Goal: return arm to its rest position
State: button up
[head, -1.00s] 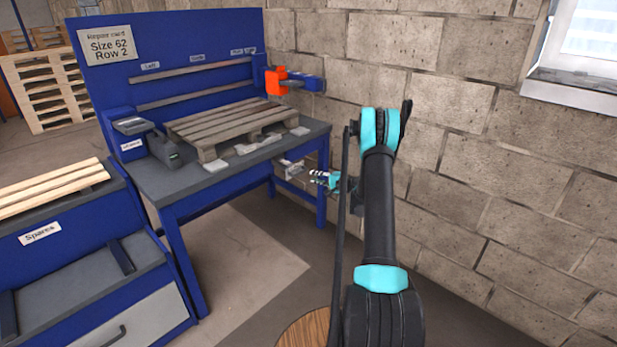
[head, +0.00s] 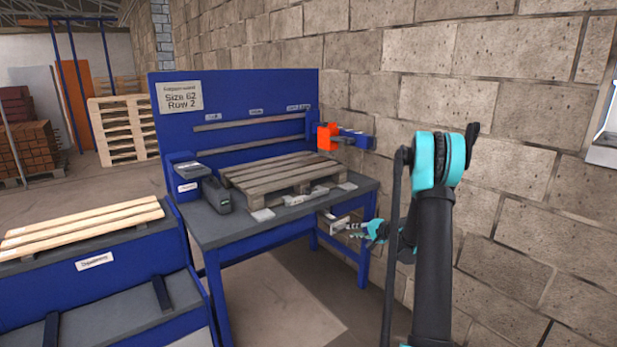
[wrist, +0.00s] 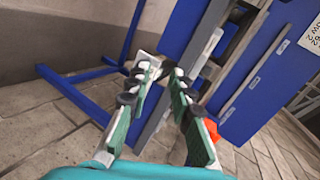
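My arm (head: 432,255) rises at the right of the head view, bent at its turquoise-capped elbow. My gripper (head: 357,230) hangs beyond it, near the right front corner of the blue workbench (head: 345,193). The bench's blue frame and back panel lie beyond the fingers there. In the head view my arm partly hides the area around the gripper.
A grey wooden pallet (head: 280,172) lies on the bench, with a dark tool (head: 216,195) at its left. An orange object (head: 327,136) is at the bench's back right. A block wall (head: 520,190) stands close on the right. Light planks (head: 80,228) lie on a blue cabinet at left.

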jog(key=s+a+r+n+g+h, duration=0.1)
jog(key=s+a+r+n, duration=0.1)
jog(key=s, duration=0.6)
jog(key=s+a+r+n+g+h, duration=0.1)
jog(key=s+a+r+g, duration=0.1)
jog(key=s, duration=0.5)
jog(key=s+a+r+n+g+h, duration=0.1)
jog(key=s+a+r+n+h, duration=0.15)
jog(key=s, duration=0.55)
jog(key=s+d+f+n+g+h, duration=0.1)
jog(key=s+d+h, duration=0.1)
jog(key=s, duration=1)
jog(key=s+d+f+n+g+h, duration=0.1)
jog(key=s+d+f, duration=0.1)
jog(key=s, duration=1)
jog(key=shift+d+f+h, duration=0.25)
jog(key=shift+d+h, duration=0.1)
